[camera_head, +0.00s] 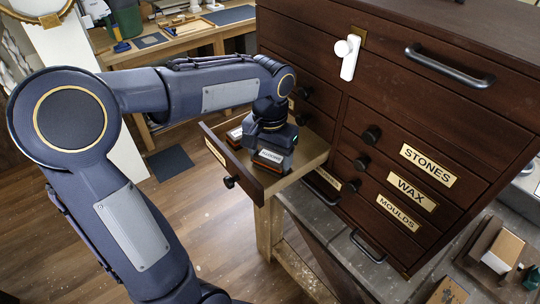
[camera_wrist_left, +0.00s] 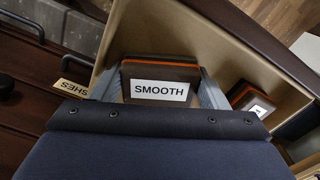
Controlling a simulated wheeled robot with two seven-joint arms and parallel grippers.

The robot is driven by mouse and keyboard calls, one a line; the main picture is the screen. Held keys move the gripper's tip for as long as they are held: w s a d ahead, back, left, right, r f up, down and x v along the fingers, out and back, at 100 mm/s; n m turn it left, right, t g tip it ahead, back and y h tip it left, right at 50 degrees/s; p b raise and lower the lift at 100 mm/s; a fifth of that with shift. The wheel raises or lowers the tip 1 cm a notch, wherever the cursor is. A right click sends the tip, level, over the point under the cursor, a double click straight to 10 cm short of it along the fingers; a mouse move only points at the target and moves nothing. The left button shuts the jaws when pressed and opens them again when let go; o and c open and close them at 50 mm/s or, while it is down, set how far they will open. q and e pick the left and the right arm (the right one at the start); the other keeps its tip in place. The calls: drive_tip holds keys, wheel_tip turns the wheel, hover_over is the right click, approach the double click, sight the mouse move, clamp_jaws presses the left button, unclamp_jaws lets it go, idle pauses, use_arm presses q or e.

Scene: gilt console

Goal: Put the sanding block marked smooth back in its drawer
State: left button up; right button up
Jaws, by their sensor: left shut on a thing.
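The sanding block marked SMOOTH (camera_wrist_left: 160,82) is dark with an orange-red band and a white label. My left gripper (camera_wrist_left: 160,90) is shut on it, one grey finger at each side, in the left wrist view. In the head view the held block (camera_head: 270,158) shows below my left gripper (camera_head: 272,138), inside the pulled-out drawer (camera_head: 247,183). Its label is too small to read surely there. I cannot tell whether it touches the drawer floor. The drawer's pale inside (camera_wrist_left: 236,68) surrounds the block. My right gripper is out of view.
A second banded block (camera_head: 236,134) sits in the same drawer, and shows at right in the left wrist view (camera_wrist_left: 250,98). The dark cabinet (camera_head: 310,30) has closed drawers labelled STONES, WAX and MOULDS. A workbench (camera_head: 180,42) stands behind.

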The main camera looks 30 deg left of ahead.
sight(270, 158)
use_arm(q)
drive_tip(key=shift+f, duration=0.15)
drive_tip(key=o, duration=0.7)
wheel_tip(270, 158, up, 12)
drive_tip(key=shift+r, duration=0.2)
idle(0.5)
